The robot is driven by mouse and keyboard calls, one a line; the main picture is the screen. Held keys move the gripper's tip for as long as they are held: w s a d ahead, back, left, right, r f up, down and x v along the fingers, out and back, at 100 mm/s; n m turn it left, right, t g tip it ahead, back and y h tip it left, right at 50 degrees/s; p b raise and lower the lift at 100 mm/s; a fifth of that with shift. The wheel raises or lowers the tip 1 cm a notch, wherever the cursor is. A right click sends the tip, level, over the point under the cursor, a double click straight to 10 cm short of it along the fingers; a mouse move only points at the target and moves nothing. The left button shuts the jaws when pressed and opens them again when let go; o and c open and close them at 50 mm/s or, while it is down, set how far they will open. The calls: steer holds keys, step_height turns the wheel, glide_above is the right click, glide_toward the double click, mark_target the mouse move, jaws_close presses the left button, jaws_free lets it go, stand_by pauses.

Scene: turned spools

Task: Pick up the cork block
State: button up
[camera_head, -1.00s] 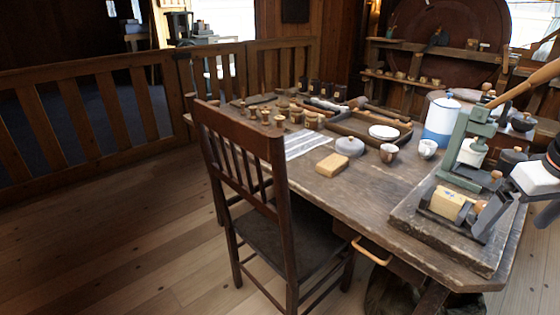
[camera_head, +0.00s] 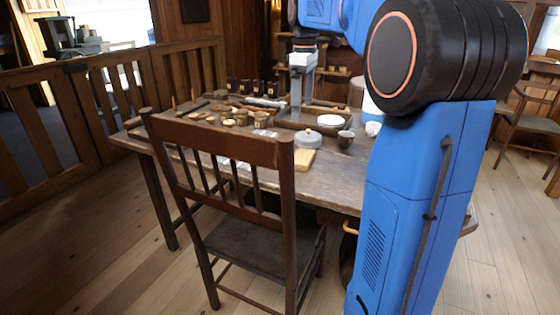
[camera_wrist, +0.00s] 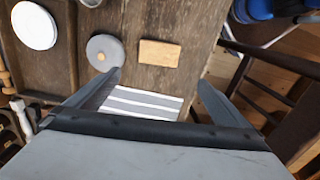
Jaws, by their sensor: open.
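The cork block (camera_head: 304,158) is a small tan rectangular block lying on the wooden table, partly hidden behind the chair's back in the head view. In the wrist view the cork block (camera_wrist: 159,53) lies flat beside a grey round lid with a knob. My gripper (camera_head: 296,108) hangs over the table, beyond the block in the head view. In the wrist view my gripper (camera_wrist: 160,80) has its two fingers spread wide with nothing between them. The block shows ahead of the fingertips, apart from them.
A grey lid (camera_wrist: 104,52) sits close to the block, and a white dish (camera_wrist: 35,25) lies farther left. A striped cloth (camera_wrist: 145,103) is under the gripper. A wooden chair (camera_head: 230,150) stands at the table's front edge. Cups and a tray are near.

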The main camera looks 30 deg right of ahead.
glide_above(303, 156)
steer(key=f, duration=1.1)
steer(key=shift+w+a+f, duration=0.25)
steer(key=shift+a, duration=0.05)
steer(key=shift+s+d+f, duration=0.1)
steer(key=shift+d+f, duration=0.1)
steer(key=shift+f, duration=1.2)
steer(key=shift+s+d+f, duration=0.1)
steer(key=shift+d+f, duration=0.05)
steer(key=shift+f, duration=1.25)
steer(key=c, duration=0.9)
steer(key=shift+r, duration=0.1)
steer(key=shift+c, duration=0.2)
step_height(303, 156, up, 10)
